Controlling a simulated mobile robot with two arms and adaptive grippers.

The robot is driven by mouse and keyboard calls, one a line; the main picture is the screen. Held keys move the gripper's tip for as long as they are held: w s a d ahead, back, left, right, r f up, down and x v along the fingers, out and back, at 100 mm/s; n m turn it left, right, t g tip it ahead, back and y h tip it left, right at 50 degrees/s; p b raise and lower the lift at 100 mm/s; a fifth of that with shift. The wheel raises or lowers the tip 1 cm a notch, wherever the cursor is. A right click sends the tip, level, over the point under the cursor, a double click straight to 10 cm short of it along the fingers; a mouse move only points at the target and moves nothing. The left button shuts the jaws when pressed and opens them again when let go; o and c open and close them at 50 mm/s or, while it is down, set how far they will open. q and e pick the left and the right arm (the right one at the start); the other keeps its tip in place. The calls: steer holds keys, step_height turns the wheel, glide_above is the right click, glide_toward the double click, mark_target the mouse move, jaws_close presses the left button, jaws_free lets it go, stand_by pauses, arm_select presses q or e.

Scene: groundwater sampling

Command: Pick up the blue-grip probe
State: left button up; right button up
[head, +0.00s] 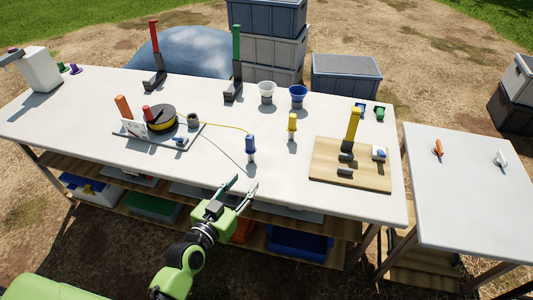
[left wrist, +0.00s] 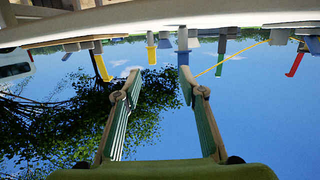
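The blue-grip probe (head: 250,145) stands upright on the white table near its front edge, with a thin yellow cable (head: 222,126) running to it from a reel. My left gripper (head: 244,183) is open and empty at the table's front edge, just short of the probe and apart from it. In the left wrist view, which looks upside down, the open fingers (left wrist: 159,76) point toward a blue grip (left wrist: 183,42), with a yellow grip (left wrist: 151,52) beside it. My right gripper is not in view.
A yellow-grip item (head: 292,124) stands right of the probe. The reel (head: 162,116) sits on a tray to the left. A wooden board (head: 325,173) with a yellow-handled tool lies right. Two cups (head: 298,94) and red and green upright handles (head: 236,50) stand behind.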

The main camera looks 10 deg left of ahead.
mark_target(248, 141)
arm_select(q)
steer(key=w+r, duration=0.1)
steer(key=w, duration=0.4)
steer(key=w+a+r+t+y, duration=0.1)
steer(key=w, duration=0.4)
steer(key=w+r+n+t, duration=0.1)
steer(key=w, duration=0.4)
steer(key=shift+w+a+r, duration=0.1)
steer(key=shift+a, duration=0.3)
steer(key=shift+w+d, duration=0.1)
steer(key=shift+w, duration=0.3)
jaws_close()
